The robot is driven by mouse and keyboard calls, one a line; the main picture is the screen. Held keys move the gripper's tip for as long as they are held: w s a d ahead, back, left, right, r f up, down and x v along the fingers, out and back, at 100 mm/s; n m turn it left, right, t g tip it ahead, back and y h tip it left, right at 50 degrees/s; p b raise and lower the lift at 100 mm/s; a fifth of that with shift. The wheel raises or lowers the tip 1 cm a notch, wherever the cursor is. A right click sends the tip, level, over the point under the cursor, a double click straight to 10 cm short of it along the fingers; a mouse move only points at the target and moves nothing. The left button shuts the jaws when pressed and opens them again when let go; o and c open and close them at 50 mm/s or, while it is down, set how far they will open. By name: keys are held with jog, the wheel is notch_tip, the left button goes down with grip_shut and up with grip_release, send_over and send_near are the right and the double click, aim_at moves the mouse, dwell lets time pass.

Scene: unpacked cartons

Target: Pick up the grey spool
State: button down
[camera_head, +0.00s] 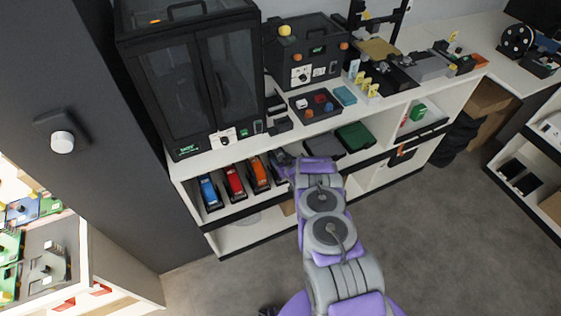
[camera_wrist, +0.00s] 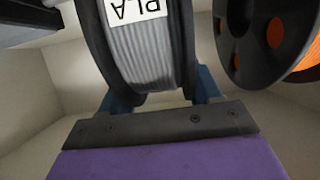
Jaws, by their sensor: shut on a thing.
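The grey spool (camera_wrist: 142,55) fills the upper middle of the wrist view. It has black flanges, grey filament and a white label reading PLA. My gripper (camera_wrist: 162,88) has its blue fingers on both sides of the spool, shut on it. In the head view my arm reaches into the shelf compartment under the counter, and my own arm hides most of the gripper and the grey spool there. I cannot tell whether the spool rests on the shelf or is lifted.
An orange spool (camera_wrist: 275,35) stands close on the right in the wrist view. In the head view the orange (camera_head: 258,175), red (camera_head: 233,182) and blue (camera_head: 209,191) spools stand in a row. The counter (camera_head: 216,150) above carries printers. Grey floor (camera_head: 430,230) is clear at the right.

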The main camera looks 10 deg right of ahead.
jog(key=shift+w+r, duration=0.1)
jog(key=shift+r, duration=0.65)
notch_tip(320, 180, up, 3)
jog(key=shift+f+p, duration=0.2)
jog(key=shift+p, duration=0.45)
jog(key=s+r+p, duration=0.1)
jog(key=s+p, duration=0.2)
jog(key=s, duration=1.3)
